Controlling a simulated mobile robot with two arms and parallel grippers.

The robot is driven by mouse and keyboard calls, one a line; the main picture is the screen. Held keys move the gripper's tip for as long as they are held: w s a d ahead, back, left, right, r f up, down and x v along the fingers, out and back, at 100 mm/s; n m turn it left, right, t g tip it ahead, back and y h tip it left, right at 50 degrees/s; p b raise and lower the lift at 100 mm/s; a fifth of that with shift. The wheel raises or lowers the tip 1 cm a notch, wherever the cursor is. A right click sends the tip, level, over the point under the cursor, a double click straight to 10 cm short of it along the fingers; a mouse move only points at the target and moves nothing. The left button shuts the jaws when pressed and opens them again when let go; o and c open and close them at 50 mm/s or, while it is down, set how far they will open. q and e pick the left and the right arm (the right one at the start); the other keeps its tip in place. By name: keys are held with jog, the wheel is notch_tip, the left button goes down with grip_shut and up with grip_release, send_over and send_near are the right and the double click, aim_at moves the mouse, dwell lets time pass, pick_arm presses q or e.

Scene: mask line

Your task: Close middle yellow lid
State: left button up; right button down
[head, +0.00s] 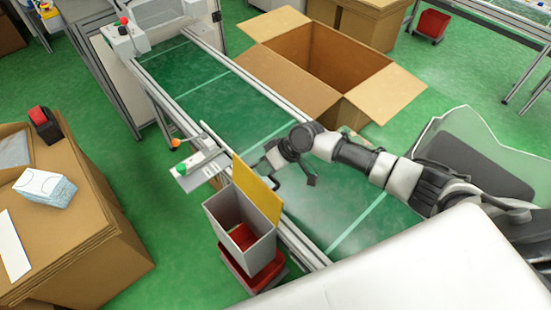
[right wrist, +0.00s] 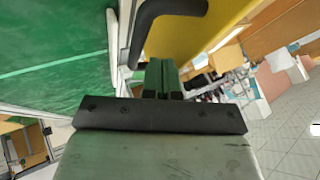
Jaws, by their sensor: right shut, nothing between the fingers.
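The yellow lid (head: 257,190) stands raised, hinged open, on the conveyor side of a grey-white bin (head: 225,218). The bin is open at the top and red shows inside it. My right gripper (head: 264,162) is behind the lid, over the conveyor edge; its fingertips are partly hard to make out there. In the right wrist view its fingers (right wrist: 162,74) are shut and empty, close to the yellow lid (right wrist: 190,40). Whether they touch it I cannot tell. My left gripper is not in view.
A green conveyor (head: 215,100) runs behind the bin. A red container (head: 250,274) sits below the bin. A large open cardboard box (head: 281,54) is beyond the conveyor. Stacked cardboard (head: 95,225) stands at left with a tissue box (head: 45,187) on it.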

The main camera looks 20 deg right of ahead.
jog(key=shift+x, duration=0.8)
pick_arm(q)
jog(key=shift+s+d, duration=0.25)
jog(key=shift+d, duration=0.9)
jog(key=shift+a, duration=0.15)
